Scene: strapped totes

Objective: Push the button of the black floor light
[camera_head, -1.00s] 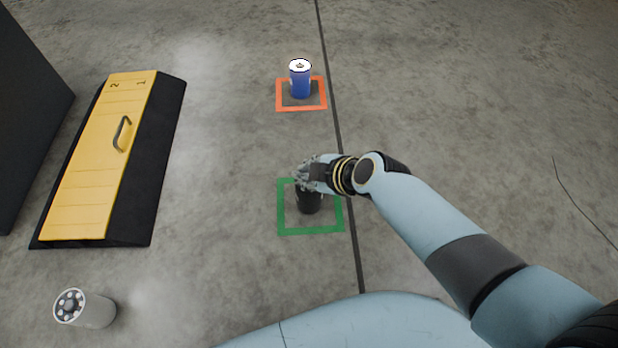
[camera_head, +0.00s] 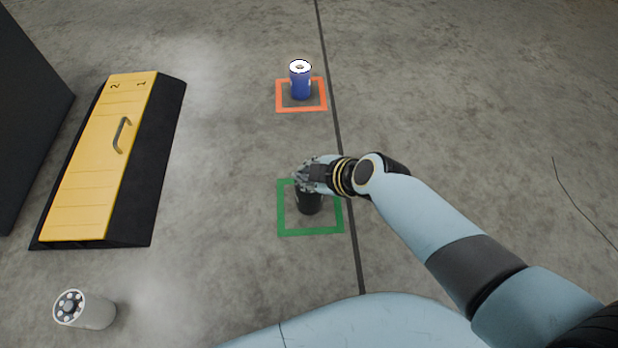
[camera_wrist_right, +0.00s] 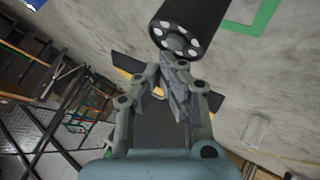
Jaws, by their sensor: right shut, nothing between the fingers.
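The black floor light (camera_head: 309,204) stands upright inside a green square outline on the floor. In the right wrist view the black floor light (camera_wrist_right: 190,28) shows its end face with a ring of pale lamps and a raised round centre. My right gripper (camera_head: 304,176) is over the top of the light and hides most of that top in the head view. In the right wrist view my right gripper (camera_wrist_right: 168,60) is shut and empty, its fingertips at or very near the centre of the end face. I cannot tell whether they touch. My left gripper is not in view.
A blue light (camera_head: 300,82) stands in an orange square (camera_head: 314,107) farther back. A white light (camera_head: 95,311) lies on its side at front left. A yellow and black ramp (camera_head: 95,170) is at left. The floor at right is clear.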

